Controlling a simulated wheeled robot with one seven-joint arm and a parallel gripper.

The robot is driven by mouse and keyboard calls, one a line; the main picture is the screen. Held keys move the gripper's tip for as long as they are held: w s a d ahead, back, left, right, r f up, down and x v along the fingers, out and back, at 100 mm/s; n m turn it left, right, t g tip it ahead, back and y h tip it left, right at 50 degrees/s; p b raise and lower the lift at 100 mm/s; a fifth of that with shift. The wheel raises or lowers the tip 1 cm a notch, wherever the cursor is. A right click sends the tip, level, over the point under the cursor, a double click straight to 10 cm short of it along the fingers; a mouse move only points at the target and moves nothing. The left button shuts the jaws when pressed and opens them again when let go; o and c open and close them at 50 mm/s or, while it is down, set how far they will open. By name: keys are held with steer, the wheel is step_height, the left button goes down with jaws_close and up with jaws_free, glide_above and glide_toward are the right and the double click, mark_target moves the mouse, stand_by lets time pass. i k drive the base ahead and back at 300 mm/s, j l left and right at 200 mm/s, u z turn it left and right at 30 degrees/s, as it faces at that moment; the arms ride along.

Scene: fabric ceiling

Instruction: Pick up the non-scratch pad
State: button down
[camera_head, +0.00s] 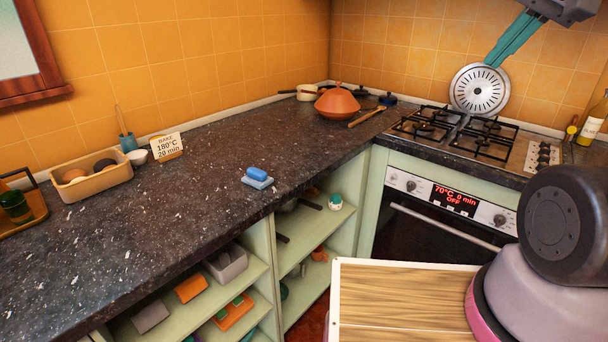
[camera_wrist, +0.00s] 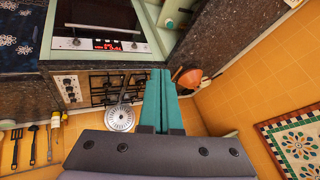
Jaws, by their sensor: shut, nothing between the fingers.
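A small blue pad (camera_head: 257,173) rests on a paler blue-grey piece on the dark speckled countertop (camera_head: 200,205), near its front edge. I take it to be the non-scratch pad; I cannot read any label on it. My gripper (camera_head: 489,65) has teal fingers and is raised over the stove side at the upper right, far from the pad. In the wrist view my gripper (camera_wrist: 158,72) is shut, its fingers together with nothing between them. The pad is not discernible in the wrist view.
A stove (camera_head: 460,135) stands at the right, with a round perforated metal disc (camera_head: 479,90) behind it. An orange tagine (camera_head: 337,104) and pots sit in the corner. A tray (camera_head: 90,181), a card (camera_head: 166,146) and a small bowl (camera_head: 137,157) stand left. Counter around the pad is clear.

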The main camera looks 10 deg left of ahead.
mark_target(257, 179)
steer(key=i+u, duration=0.15)
steer(key=u, duration=0.25)
steer(key=i+u, duration=0.2)
steer(key=u, duration=0.25)
steer(key=i+l+u, duration=0.1)
steer(key=u, duration=0.3)
steer(key=l, duration=0.1)
